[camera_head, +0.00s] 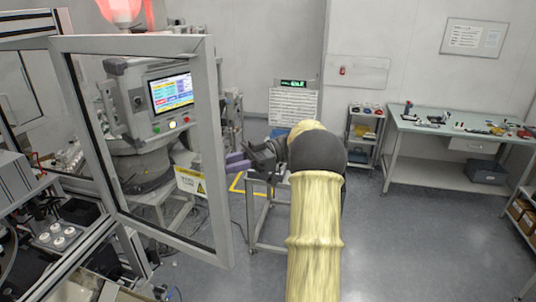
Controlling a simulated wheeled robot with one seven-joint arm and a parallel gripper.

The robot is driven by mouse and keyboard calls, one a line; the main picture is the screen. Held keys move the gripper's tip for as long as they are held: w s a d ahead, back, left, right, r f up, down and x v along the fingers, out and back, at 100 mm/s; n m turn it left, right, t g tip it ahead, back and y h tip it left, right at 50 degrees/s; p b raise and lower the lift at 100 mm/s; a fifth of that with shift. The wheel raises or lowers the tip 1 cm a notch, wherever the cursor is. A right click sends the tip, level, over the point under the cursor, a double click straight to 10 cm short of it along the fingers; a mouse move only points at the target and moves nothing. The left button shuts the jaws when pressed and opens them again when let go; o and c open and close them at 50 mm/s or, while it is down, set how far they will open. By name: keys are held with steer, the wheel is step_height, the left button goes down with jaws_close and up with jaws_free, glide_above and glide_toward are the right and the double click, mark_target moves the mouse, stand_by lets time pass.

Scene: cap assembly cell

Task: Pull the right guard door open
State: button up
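The right guard door (214,150) is a clear panel in a grey metal frame at the left. It stands at an angle out from the machine, with its free edge towards my arm. A yellow warning label (190,181) shows at its lower right. My gripper (229,163), dark with purple fingers, is just right of the door's free edge, about mid-height. The fingertips are close to the frame; I cannot tell whether they touch it. No handle can be made out. The fingers are small and partly overlap, so their opening is unclear.
A control panel with a lit screen (171,92) shows through the door. White caps (56,236) sit in the machine at lower left. A small metal stand (254,222) is below my gripper. A workbench (440,130) is at right, with open floor before it.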

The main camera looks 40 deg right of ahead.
steer(key=s+d, duration=0.2)
steer(key=d, duration=1.3)
steer(key=shift+d, duration=0.4)
